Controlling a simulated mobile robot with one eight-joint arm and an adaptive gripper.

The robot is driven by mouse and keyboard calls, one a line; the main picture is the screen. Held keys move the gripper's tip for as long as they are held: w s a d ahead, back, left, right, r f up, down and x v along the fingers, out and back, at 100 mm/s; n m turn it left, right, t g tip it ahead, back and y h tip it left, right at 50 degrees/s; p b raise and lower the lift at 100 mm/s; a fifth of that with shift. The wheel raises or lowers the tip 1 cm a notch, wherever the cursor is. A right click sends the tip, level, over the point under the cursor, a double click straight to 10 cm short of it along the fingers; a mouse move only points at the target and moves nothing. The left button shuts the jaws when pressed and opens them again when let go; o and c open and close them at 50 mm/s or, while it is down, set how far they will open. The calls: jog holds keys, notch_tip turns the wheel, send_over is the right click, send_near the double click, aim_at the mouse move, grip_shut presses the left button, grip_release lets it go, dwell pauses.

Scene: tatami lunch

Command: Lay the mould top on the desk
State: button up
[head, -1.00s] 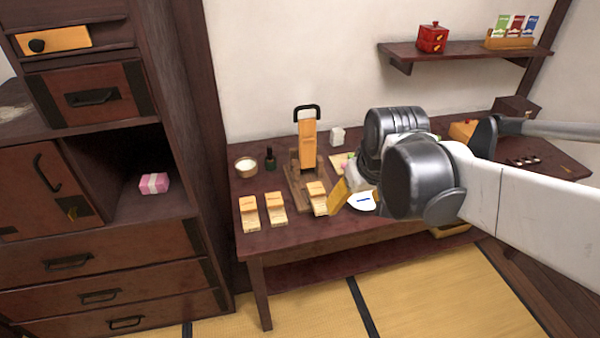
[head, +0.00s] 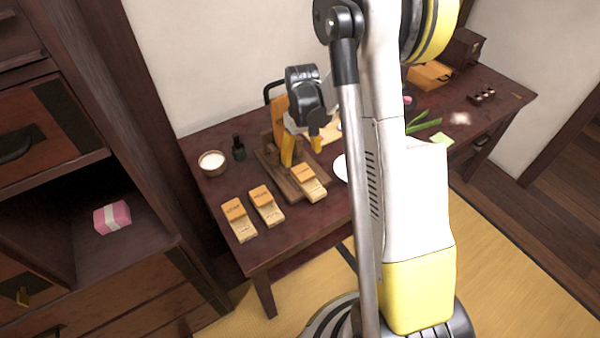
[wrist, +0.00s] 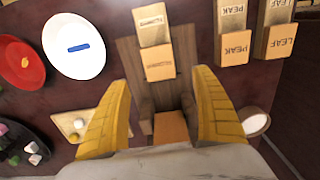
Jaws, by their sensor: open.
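Several pale two-part wooden moulds lie on the dark desk (head: 225,172). A mould with an unclear label (head: 308,182) lies at the front of a wooden stand; in the wrist view (wrist: 155,45) it is beyond my fingertips. The PEAK mould (wrist: 233,32) and LEAF mould (wrist: 276,32) lie beside it, and show left of the stand in the head view. The stand (head: 265,160) has two posts and an upright orange wooden piece (head: 283,130), partly hidden by my arm. My gripper (wrist: 168,112) is open and empty above the stand, its yellow fingers apart.
A white plate with a blue strip (wrist: 73,45) and a red bowl (wrist: 22,62) are beside the stand. A white-filled bowl (head: 211,162) and dark bottle (head: 239,148) stand at the desk's left. A cabinet with a pink box (head: 112,217) stands left.

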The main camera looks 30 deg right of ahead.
aim_at(303, 171)
notch_tip(303, 171, down, 2)
jog(key=shift+f+b, duration=0.25)
jog(key=shift+b, duration=0.05)
jog(key=f+b, duration=0.2)
jog(key=f, duration=0.1)
jog(key=f+b, duration=0.1)
jog(key=f, duration=0.1)
jog(key=shift+s, duration=0.35)
jog(key=shift+r, duration=0.1)
jog(key=c, duration=1.3)
jog(key=shift+o, duration=0.2)
jog(key=shift+r, duration=0.1)
